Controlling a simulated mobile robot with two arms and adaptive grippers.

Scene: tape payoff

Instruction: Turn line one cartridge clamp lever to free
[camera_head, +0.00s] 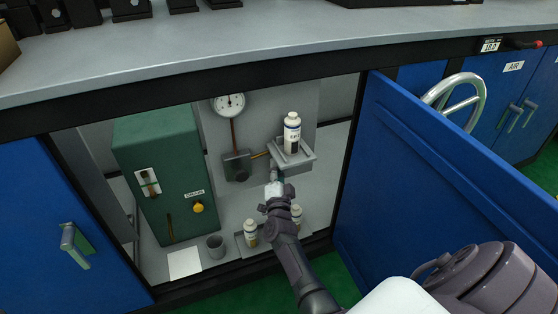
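I cannot clearly pick out a clamp lever marked for line one. Inside the open cabinet, a dark block (237,166) sits below a round gauge, with a short brass-coloured piece (261,155) on its right side. A white labelled bottle (292,134) stands upright on a grey bracket (305,158) right of it. My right arm reaches in from the lower right. Its gripper (273,175) is just below and left of the bracket, close to it. The fingers are small and partly hidden, so contact and opening cannot be told. My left gripper is not in view.
A green box (160,170) with a yellow drain knob (198,207) stands left inside. A grey cup (215,246), white card (185,263) and two bottles, one here (250,233), are low down. The open blue door (430,190) bounds the right, the worktop (250,40) the top.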

